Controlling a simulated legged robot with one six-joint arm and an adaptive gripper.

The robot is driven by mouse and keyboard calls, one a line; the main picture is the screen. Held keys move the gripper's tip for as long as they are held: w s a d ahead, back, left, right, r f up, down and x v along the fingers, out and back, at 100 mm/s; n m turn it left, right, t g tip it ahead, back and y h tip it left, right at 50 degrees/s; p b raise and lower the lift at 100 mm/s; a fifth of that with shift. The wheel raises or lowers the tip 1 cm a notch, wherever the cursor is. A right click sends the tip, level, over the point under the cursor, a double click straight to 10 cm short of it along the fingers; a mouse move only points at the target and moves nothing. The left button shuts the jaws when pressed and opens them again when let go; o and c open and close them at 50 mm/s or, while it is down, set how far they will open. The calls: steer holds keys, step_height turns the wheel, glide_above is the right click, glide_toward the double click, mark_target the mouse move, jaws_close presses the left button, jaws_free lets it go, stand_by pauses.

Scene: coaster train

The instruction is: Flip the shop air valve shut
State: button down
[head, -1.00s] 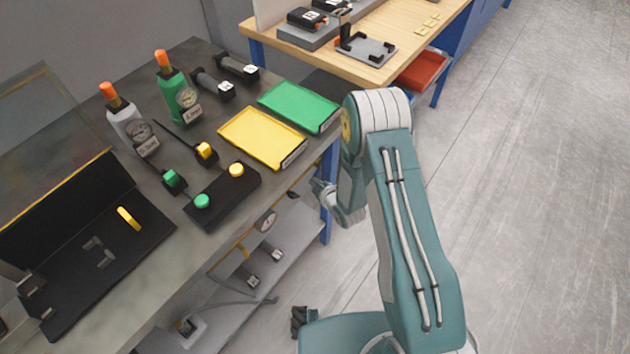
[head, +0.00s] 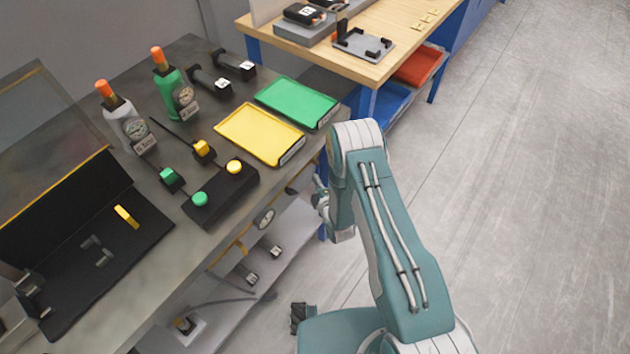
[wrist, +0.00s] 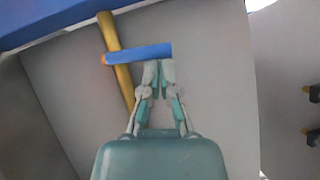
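In the wrist view, a blue valve lever (wrist: 140,53) lies nearly level across a yellow pipe (wrist: 116,60), with its left end at the pipe. My gripper (wrist: 159,62) is just below the lever's right part. Its fingers are close together and their tips meet or overlap the lever's lower edge. I cannot tell whether they touch it or pinch anything. In the head view my gripper (head: 319,194) is at the bench's right edge, partly hidden by my arm. The lever cannot be made out there.
The bench top (head: 75,120) holds a yellow tray (head: 259,134), a green tray (head: 297,102) and a button box (head: 222,190). A gauge (head: 265,219) sits below its front edge, above a lower shelf (head: 285,245). The floor at right is clear.

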steer(key=shift+w+d+f, duration=0.2)
steer(key=shift+d, duration=0.05)
stand_by(0.7)
